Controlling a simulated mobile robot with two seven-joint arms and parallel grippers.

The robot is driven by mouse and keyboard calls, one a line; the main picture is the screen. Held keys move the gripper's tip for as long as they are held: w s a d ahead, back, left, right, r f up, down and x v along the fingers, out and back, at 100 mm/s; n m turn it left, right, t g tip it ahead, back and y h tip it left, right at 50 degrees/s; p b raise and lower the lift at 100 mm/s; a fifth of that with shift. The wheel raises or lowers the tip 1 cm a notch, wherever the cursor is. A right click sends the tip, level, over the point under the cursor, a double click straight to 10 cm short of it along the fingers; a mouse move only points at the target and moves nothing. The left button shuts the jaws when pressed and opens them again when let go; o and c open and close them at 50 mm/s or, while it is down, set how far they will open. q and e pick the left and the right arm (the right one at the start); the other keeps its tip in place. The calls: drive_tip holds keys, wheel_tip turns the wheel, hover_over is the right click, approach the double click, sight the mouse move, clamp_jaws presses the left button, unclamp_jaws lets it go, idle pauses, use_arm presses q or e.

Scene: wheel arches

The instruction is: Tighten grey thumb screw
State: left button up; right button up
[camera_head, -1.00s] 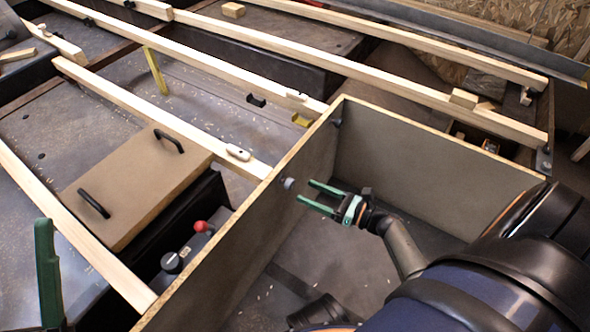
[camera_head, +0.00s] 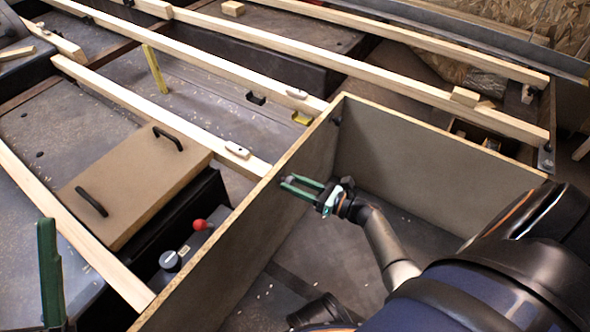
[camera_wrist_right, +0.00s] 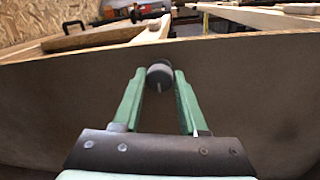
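The grey thumb screw (camera_head: 289,180) sits on the inner face of the left wall of the open-topped box-like wheel arch (camera_head: 232,235). In the right wrist view the thumb screw (camera_wrist_right: 160,75) is a round grey knob between the fingertips. My left gripper (camera_head: 48,270) shows only as a green finger at the lower left edge, away from the screw.
Long wooden beams (camera_head: 220,70) cross the scene behind the arch. A brown panel with two black handles (camera_head: 135,185) lies at left, near a box with a red knob (camera_head: 200,225). The arch's right wall (camera_head: 430,160) borders the space around my right arm.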

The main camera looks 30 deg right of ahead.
clamp_jaws()
